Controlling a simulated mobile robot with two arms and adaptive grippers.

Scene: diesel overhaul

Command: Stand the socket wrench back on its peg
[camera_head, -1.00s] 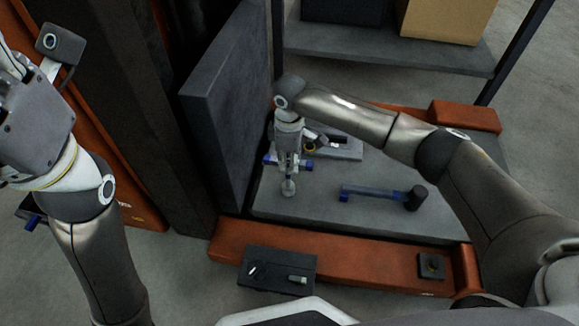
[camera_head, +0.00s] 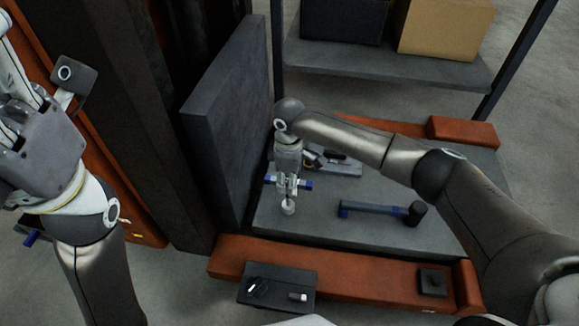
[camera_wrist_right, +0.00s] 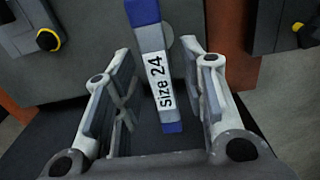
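The socket wrench (camera_wrist_right: 161,93) shows in the right wrist view as a grey bar with blue ends and a "Size 24" label. In the head view its blue ends (camera_head: 306,184) stick out on both sides of my right gripper (camera_head: 288,188). That gripper's fingers (camera_wrist_right: 160,85) are open, one on each side of the bar, with a visible gap on both sides. A pale round piece (camera_head: 288,208) shows below the fingers; I cannot tell whether it belongs to the wrench. I cannot make out a peg. My left gripper (camera_head: 15,125) is at the far left, away from the wrench, its fingers unclear.
A blue-handled hammer (camera_head: 375,208) lies on the grey platform (camera_head: 335,228). A dark pad with small items (camera_head: 338,163) lies behind it. A dark upright panel (camera_head: 225,110) stands close left of the right gripper. A black tray (camera_head: 277,288) and a square black block (camera_head: 432,282) are in front.

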